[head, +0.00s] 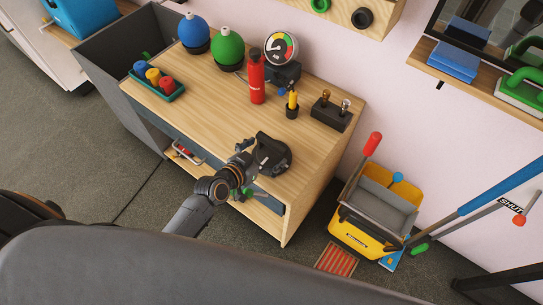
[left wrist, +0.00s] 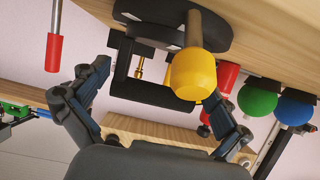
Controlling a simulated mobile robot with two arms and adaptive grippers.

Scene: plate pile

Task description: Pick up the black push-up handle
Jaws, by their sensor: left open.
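The black push-up handle (head: 272,152) stands with its round base on the wooden workbench top (head: 215,108), near the front right edge. In the left wrist view, which looks upside down, its grip bar and posts (left wrist: 148,92) show below the dark disc base (left wrist: 175,28). My left gripper (head: 247,160) is close against the handle's near side. Its fingers (left wrist: 155,88) are spread, one on each side of the grip bar; contact is unclear. A yellow rounded knob on a wooden stem (left wrist: 194,72) hides part of the handle there. My right gripper is not in view.
Behind the handle stand a red extinguisher (head: 257,80), a yellow-topped item (head: 292,103) and a black holder (head: 330,113). A green tray (head: 170,96) with bottles sits left. A yellow mop bucket (head: 362,240) stands on the floor. The bench's front middle is clear.

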